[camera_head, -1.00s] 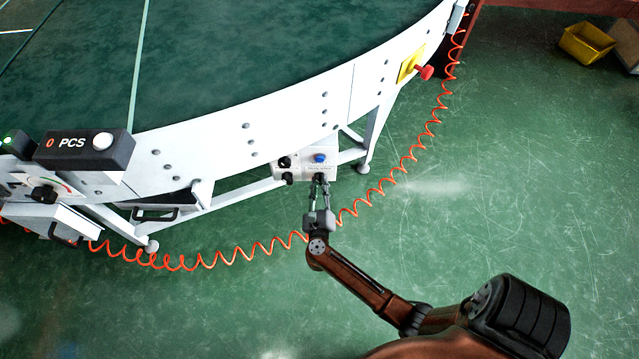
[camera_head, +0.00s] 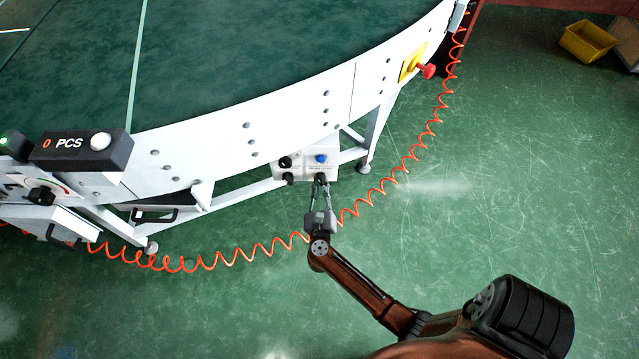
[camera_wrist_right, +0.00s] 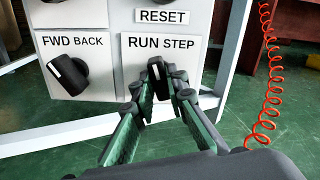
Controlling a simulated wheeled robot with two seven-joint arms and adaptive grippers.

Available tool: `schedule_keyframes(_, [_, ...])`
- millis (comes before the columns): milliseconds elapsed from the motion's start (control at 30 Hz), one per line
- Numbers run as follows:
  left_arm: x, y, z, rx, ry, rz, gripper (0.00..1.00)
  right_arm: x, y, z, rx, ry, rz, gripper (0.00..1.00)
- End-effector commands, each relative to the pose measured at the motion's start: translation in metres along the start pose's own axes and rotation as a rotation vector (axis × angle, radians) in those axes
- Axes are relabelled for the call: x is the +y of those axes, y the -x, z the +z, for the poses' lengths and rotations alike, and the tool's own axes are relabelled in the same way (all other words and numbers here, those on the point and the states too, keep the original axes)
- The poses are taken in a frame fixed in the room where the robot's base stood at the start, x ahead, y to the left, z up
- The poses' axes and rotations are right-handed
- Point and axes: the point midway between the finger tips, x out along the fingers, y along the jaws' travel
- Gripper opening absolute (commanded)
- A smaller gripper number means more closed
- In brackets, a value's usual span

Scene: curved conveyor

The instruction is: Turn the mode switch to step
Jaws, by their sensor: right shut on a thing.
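The mode switch (camera_wrist_right: 157,70) is a black knob under the RUN STEP label (camera_wrist_right: 161,42) in the right wrist view. Its white mark shows at the top, between the words; its exact angle is hard to tell because the fingers cover part of it. My right gripper (camera_wrist_right: 160,82) is shut on this knob, one finger on each side. In the head view my right gripper (camera_head: 321,184) reaches up to the lower right of the white control box (camera_head: 305,166). My left gripper is not in view.
A second black knob (camera_wrist_right: 67,74) sits under FWD BACK, left of the switch. A blue button (camera_head: 321,159) is above it on the box. A coiled orange hose (camera_head: 262,249) passes beneath my right gripper. The conveyor (camera_head: 300,90) stands above; green floor is open at right.

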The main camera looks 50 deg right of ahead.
Motion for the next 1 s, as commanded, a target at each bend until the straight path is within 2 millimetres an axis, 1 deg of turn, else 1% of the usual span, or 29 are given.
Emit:
schedule_keyframes(33, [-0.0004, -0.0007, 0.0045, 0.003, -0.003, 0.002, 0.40, 0.0013, 0.0014, -0.0034, 0.004, -0.041, 0.000, 0.00])
schedule_keyframes(200, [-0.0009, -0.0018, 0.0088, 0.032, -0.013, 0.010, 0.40, 0.0013, 0.0013, -0.0031, 0.004, -0.200, 0.000, 0.00])
schedule_keyframes(600, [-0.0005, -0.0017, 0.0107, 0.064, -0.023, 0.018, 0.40, 0.0011, 0.0012, -0.0014, 0.003, -0.564, 0.000, 0.00])
schedule_keyframes(800, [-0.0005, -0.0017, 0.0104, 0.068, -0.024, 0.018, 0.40, 0.0013, 0.0013, -0.0013, 0.004, -0.703, 0.000, 0.00])
schedule_keyframes(1000, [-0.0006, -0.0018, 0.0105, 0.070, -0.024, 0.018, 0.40, 0.0013, 0.0012, -0.0012, 0.003, -0.794, 0.001, 0.00])
